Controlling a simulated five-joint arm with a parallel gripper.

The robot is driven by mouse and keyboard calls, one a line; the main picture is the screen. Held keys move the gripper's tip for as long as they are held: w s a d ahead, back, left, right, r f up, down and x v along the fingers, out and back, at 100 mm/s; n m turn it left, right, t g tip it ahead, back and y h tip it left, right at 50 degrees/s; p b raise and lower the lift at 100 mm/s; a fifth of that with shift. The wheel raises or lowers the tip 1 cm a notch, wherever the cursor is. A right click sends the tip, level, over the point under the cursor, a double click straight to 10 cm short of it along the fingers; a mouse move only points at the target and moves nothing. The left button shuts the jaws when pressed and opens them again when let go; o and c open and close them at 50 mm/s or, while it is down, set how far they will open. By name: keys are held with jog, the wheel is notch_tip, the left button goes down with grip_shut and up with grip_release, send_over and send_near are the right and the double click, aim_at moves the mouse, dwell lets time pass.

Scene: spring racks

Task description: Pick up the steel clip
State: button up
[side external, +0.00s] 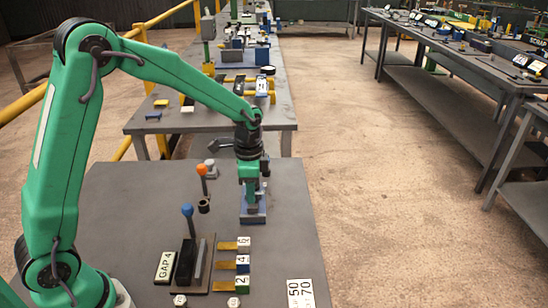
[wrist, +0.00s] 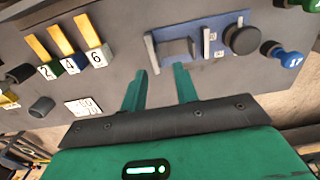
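A blue stand (wrist: 205,32) with grey upright plates lies just beyond my fingertips in the wrist view. A grey bracket-like piece (wrist: 176,50) between its plates may be the steel clip; I cannot tell for sure. My gripper (wrist: 159,70) has its two green fingers apart, with bare grey table between them. In the side view my gripper (side external: 252,203) points down at the blue base (side external: 254,217) and hides most of what stands on it. No clip shows clearly there.
Yellow strips on blocks numbered 2, 4 and 6 (side external: 236,265) lie in front, near a GAP 4 plate (side external: 165,267). A blue-knobbed lever (side external: 188,212) and an orange-knobbed lever (side external: 202,171) stand left of my gripper. A 50/70 card (side external: 300,293) lies at the right edge.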

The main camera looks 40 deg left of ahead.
jog(key=shift+s+d+f, duration=0.1)
jog(key=shift+d+f, duration=0.05)
jog(key=shift+f, duration=2.45)
grip_shut()
